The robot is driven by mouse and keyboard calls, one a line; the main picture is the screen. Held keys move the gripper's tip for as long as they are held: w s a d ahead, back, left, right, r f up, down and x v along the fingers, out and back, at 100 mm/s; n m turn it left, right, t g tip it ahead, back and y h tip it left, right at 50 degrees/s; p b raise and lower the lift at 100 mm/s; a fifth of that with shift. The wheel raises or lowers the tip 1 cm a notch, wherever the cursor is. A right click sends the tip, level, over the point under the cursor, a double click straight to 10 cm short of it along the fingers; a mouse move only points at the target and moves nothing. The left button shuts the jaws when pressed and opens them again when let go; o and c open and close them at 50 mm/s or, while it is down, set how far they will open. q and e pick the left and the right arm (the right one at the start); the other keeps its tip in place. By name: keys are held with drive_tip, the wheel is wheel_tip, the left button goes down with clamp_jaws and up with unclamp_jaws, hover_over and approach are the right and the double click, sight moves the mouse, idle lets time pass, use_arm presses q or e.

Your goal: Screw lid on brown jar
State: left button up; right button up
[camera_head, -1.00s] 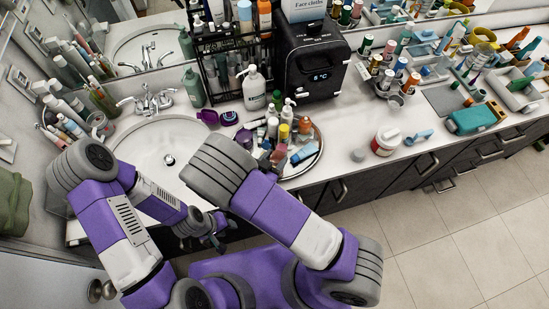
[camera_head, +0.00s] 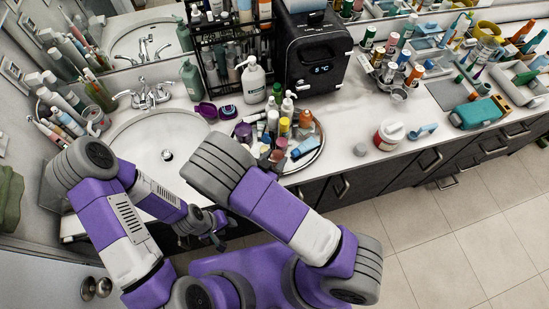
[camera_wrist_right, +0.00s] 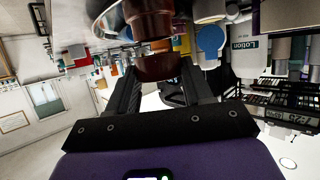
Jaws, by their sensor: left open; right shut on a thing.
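In the right wrist view, my right gripper (camera_wrist_right: 165,88) is shut on a dark reddish-brown round piece (camera_wrist_right: 160,68) that looks like the lid. A glossy brown jar-like body (camera_wrist_right: 150,22) shows just above it in the picture. I cannot tell whether the two are threaded together or only close. In the head view, my right arm's bent elbow hides the right gripper and what it holds. My left gripper (camera_head: 214,232) is open at the counter's front edge, below the sink, partly hidden; I see nothing clearly between its fingers.
A round tray (camera_head: 318,158) crowded with bottles stands right of the sink (camera_head: 135,150). A white pump bottle (camera_head: 253,82) and a black box (camera_head: 315,65) stand behind it. A red-and-white jar (camera_head: 388,136) sits farther right. The counter (camera_head: 345,125) between tray and jar is mostly clear.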

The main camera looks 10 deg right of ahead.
drive_tip(key=shift+f+b, duration=1.1)
drive_tip(key=shift+f, duration=0.45)
idle(1.7)
drive_tip(key=shift+r+p, duration=0.3)
drive_tip(key=shift+r, duration=0.05)
drive_tip(key=o, duration=0.6)
drive_tip(key=c, duration=0.6)
drive_tip(key=shift+o, duration=0.2)
drive_tip(key=shift+f, duration=0.25)
